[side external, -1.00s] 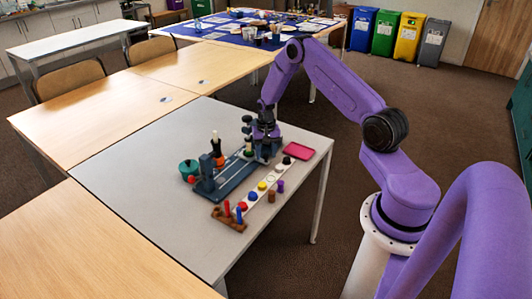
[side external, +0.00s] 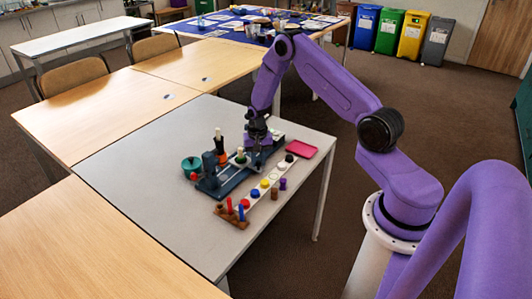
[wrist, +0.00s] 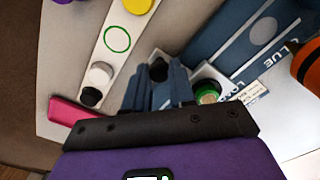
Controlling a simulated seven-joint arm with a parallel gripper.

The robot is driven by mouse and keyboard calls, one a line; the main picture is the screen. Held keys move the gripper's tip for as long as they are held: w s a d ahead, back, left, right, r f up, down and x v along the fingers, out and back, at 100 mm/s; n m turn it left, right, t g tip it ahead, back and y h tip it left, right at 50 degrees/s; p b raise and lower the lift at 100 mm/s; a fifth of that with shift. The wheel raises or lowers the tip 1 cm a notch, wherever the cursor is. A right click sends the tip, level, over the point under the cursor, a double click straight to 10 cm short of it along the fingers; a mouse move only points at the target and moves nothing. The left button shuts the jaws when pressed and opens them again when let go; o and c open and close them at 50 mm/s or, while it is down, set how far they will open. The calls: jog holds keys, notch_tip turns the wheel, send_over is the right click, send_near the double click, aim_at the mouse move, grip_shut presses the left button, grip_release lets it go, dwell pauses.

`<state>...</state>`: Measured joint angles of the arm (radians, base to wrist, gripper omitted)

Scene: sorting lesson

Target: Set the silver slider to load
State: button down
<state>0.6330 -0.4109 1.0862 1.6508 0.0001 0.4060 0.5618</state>
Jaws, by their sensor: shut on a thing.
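The blue sorting base (side external: 207,185) lies on the grey table and also shows in the wrist view (wrist: 216,48), with white lettering including BLUE. My gripper (side external: 256,140) is low over its far right part. In the wrist view my gripper (wrist: 158,88) has its two fingers close together around a dark round knob (wrist: 158,70), seemingly the slider's handle. The silver slider's body is mostly hidden by the fingers. A green-ringed round piece (wrist: 208,95) sits just right of the fingers, near a partly covered label.
A white strip (side external: 273,180) with coloured discs runs in front of the base, beside a pink tray (side external: 302,149). The table's left side is clear.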

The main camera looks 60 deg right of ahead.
jog(key=shift+a, duration=0.9)
jog(key=c, duration=0.9)
grip_release()
notch_tip(320, 180, up, 17)
jog(key=shift+r, duration=0.2)
